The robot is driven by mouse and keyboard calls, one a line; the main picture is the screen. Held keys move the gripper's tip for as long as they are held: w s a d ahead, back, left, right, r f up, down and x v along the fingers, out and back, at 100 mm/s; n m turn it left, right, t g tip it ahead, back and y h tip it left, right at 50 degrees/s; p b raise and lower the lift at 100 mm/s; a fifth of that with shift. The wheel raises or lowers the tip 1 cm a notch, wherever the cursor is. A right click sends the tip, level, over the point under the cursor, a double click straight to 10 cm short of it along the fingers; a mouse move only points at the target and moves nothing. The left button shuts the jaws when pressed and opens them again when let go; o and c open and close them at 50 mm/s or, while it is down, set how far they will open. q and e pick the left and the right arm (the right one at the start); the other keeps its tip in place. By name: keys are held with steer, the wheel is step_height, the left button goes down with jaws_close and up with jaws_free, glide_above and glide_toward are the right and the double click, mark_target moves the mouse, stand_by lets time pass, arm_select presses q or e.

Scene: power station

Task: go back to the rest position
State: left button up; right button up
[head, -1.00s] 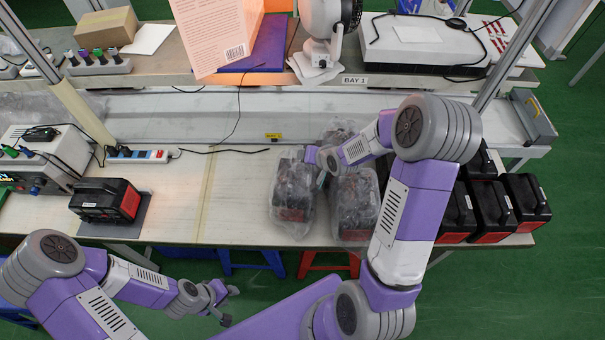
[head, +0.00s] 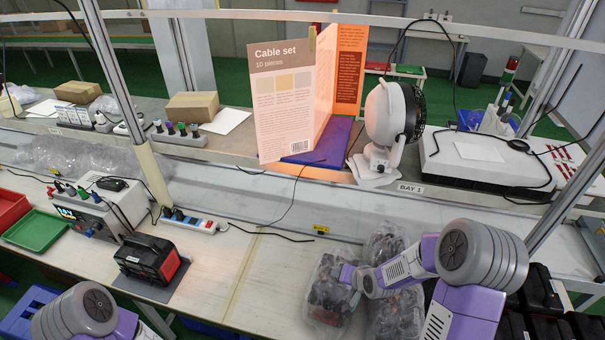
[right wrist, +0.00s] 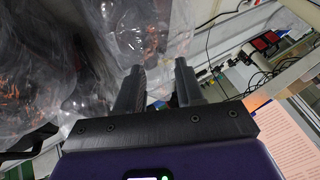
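My right arm (head: 470,255) reaches in from the lower right over the workbench. Its gripper is hidden by its own wrist in the head view, beside the plastic-wrapped packs (head: 330,290). In the right wrist view my right gripper (right wrist: 160,78) has its two fingers apart with nothing between them, close to the clear plastic wrap (right wrist: 140,30). My left arm (head: 85,315) shows only at the lower left edge of the head view; its gripper is out of frame.
A black and red battery pack (head: 148,258) sits on the bench at the left. More black packs (head: 535,290) stand at the right. A white fan (head: 388,125) and a cable set board (head: 282,105) stand on the back shelf. The bench middle (head: 265,275) is clear.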

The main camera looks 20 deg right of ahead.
steer(key=s+a+f+g+b, duration=0.1)
steer(key=s+a+f+b, duration=0.2)
steer(key=f, duration=0.3)
steer(key=s+a+f+n+g+y+b, duration=0.1)
steer(key=s+a+f+b, duration=0.2)
steer(key=f, duration=0.3)
steer(key=s+a+f+g+b, duration=0.1)
steer(key=s+a+f+b, duration=0.2)
steer(key=f, duration=0.3)
steer(key=shift+a+f+n+g+y, duration=0.3)
steer(key=s+a+f+n+g+y+b, duration=0.1)
steer(key=s+a+f+g+b, duration=0.2)
steer(key=s+f, duration=0.7)
steer(key=a+b, duration=0.2)
steer(key=a, duration=0.1)
steer(key=shift+s+n, duration=0.2)
steer(key=shift+n, duration=0.1)
steer(key=shift+a, duration=0.1)
